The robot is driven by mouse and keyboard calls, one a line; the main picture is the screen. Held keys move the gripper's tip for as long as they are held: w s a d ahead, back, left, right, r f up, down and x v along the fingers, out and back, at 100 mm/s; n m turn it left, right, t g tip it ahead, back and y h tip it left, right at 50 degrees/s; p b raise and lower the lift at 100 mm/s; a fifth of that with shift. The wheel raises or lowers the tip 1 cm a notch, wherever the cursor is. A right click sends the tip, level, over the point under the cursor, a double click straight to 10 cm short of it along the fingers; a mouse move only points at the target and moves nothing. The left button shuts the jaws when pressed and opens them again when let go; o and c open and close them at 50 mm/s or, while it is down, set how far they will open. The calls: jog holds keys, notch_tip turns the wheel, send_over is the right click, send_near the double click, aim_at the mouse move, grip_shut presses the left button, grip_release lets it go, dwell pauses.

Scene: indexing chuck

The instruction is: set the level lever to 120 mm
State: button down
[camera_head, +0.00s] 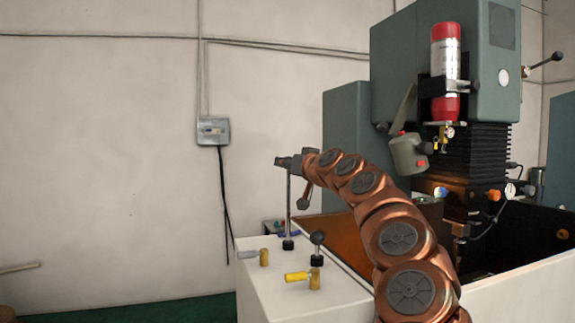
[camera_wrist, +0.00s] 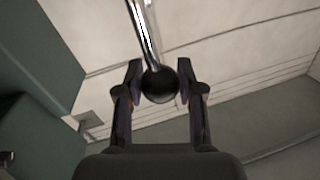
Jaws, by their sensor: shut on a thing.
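A thin upright lever (camera_head: 288,207) rises from a black collar on the white top of the machine's front housing. Its upper end is at my gripper (camera_head: 287,162). In the wrist view, a black ball knob (camera_wrist: 159,85) on a shiny metal rod (camera_wrist: 143,35) sits between the two fingers of my gripper (camera_wrist: 162,85), which is shut on it. In the head view the knob is hidden by the fingers. No scale or millimetre marking is readable, so I cannot tell the lever's setting.
The green machine column (camera_head: 350,130) stands behind my arm. The left wall side is open.

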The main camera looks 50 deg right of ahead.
aim_at(289, 178)
jog(key=shift+f, duration=0.1)
notch_tip(289, 178, down, 4)
jog(key=b, duration=0.4)
jog(key=c, duration=0.7)
grip_release()
jog(key=shift+v, duration=6.05)
